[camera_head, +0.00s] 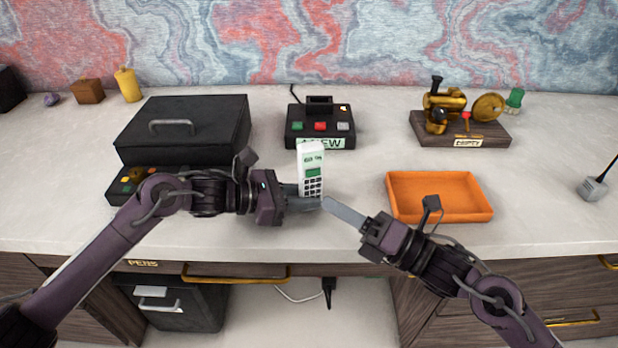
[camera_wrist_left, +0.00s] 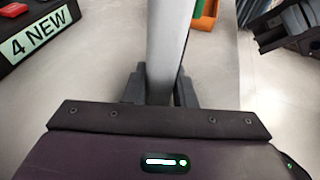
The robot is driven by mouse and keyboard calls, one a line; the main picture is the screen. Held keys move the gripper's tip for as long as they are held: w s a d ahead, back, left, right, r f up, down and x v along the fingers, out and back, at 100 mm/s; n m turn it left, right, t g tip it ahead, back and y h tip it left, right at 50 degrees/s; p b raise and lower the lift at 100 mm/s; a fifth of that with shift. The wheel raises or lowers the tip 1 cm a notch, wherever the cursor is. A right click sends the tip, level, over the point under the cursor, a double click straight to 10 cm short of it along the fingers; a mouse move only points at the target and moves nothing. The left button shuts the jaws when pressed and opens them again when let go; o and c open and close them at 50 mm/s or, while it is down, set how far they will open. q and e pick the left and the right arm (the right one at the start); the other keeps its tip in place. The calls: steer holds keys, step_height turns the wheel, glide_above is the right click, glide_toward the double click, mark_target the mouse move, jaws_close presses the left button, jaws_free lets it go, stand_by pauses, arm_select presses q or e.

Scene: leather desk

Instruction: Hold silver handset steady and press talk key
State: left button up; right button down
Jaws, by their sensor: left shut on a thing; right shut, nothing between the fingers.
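The silver handset (camera_head: 312,160) stands upright above the front part of the desk, with its green screen and dark keys facing the head camera. My left gripper (camera_head: 304,197) is shut on its lower part from the left. In the left wrist view the handset (camera_wrist_left: 168,50) shows as a pale grey upright body between the dark fingers (camera_wrist_left: 158,88). My right gripper (camera_head: 335,205) is shut and empty, its fingertips close to the handset's lower right side. I cannot tell whether they touch it. The talk key is too small to make out surely.
Behind stands a black base (camera_head: 320,125) with coloured buttons and a "4 NEW" label. A black lidded box (camera_head: 185,130) is at left, with a button panel (camera_head: 122,186) before it. An orange tray (camera_head: 440,212) lies at right, a brass machine (camera_head: 460,115) behind it.

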steer(key=shift+s+d, duration=0.1)
steer(key=shift+s, duration=0.35)
arm_select(q)
steer(key=o, duration=0.8)
steer(key=shift+o, duration=0.2)
